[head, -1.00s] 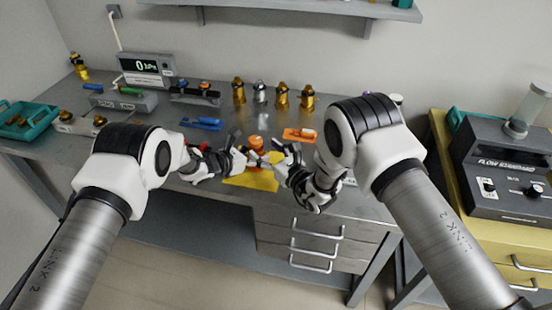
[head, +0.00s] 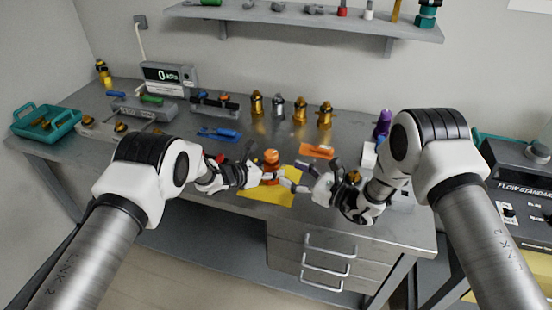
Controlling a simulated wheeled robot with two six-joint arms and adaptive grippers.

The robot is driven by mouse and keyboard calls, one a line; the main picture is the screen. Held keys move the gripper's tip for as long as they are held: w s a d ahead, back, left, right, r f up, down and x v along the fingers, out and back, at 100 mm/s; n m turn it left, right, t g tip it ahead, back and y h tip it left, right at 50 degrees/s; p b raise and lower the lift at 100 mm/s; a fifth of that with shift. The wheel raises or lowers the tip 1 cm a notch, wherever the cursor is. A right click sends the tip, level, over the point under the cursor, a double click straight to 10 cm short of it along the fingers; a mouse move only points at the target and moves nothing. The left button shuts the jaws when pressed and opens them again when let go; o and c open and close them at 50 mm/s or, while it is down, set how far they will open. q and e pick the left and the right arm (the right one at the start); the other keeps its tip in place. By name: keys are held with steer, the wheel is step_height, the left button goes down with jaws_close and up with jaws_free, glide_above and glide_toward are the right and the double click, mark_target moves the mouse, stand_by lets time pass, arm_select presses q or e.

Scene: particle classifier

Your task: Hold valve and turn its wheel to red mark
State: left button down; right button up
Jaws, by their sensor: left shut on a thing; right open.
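The orange valve (head: 271,157) stands above the yellow mat (head: 266,200) near the table's front edge. My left gripper (head: 262,173) comes in from the left and is shut on the valve's lower part. My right gripper (head: 294,175) is open just right of the valve, its fingers pointing left towards it. Whether a finger touches the valve I cannot tell. The wheel's details and the red mark are too small or hidden to make out.
An orange tray (head: 316,151) lies behind my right gripper and a blue tray (head: 219,134) behind my left. Several brass and silver valves (head: 256,103) stand farther back. A purple-topped object (head: 384,122) is at the right. A teal tray (head: 64,130) sits far left.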

mark_target(277, 157)
steer(key=w+a, duration=0.4)
steer(key=w, duration=0.1)
steer(key=w+a, duration=0.2)
steer(key=w, duration=0.1)
steer(key=shift+w+f, duration=0.1)
steer(key=shift+w, duration=0.15)
steer(key=shift+t, duration=0.3)
steer(key=c, duration=1.2)
